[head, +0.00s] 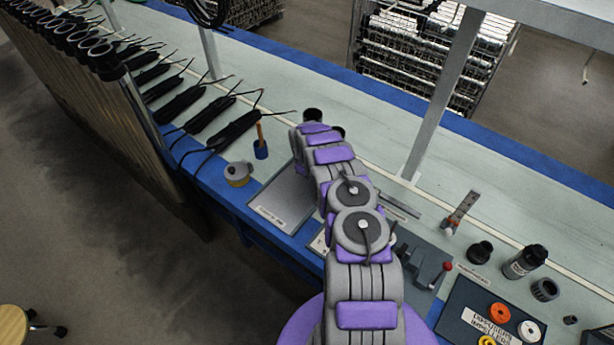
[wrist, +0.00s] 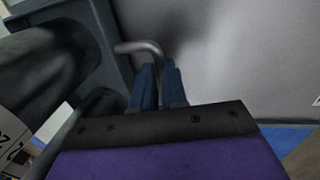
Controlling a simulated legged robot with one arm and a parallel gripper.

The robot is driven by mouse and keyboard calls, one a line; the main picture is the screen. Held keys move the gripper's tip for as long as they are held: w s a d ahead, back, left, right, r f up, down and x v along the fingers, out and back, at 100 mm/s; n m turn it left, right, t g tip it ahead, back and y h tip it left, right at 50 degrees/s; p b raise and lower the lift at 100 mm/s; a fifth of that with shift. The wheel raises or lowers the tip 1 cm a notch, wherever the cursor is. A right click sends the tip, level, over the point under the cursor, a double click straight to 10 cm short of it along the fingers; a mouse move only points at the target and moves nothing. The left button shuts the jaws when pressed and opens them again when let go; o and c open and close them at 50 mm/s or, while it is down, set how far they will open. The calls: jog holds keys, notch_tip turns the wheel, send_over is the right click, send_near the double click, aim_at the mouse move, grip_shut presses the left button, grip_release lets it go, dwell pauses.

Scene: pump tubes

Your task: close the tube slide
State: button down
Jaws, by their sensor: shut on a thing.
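In the wrist view the two blue fingers of my gripper (wrist: 159,72) are shut close together at a bent grey metal rod (wrist: 138,47), like a small handle. A dark blue-grey housing (wrist: 98,30) stands to the left of the fingers, with a dark rounded part (wrist: 40,65) beside it. I cannot tell for sure which of these is the tube slide or how far it is open. In the head view my arm covers the middle of the bench and hides my gripper and what it holds.
On the bench (head: 300,75), a grey plate (head: 283,200) lies left of my arm, with a blue-based tool (head: 261,148) and a small round pot (head: 238,174) near it. To the right stand a red-knobbed fixture (head: 425,265), a black bottle (head: 525,262) and a spool tray (head: 465,318).

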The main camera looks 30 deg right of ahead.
jog(key=shift+d, duration=0.2)
jog(key=shift+w+r, duration=0.1)
jog(key=c, duration=1.2)
grip_release()
jog(key=shift+d, duration=0.2)
jog(key=shift+o, duration=0.2)
jog(key=shift+a+r, duration=0.15)
jog(key=shift+a, duration=0.15)
notch_tip(320, 180, up, 16)
jog(key=s+a+p, duration=0.1)
jog(key=a+p, duration=0.1)
jog(key=p, duration=0.1)
jog(key=shift+a+r, duration=0.15)
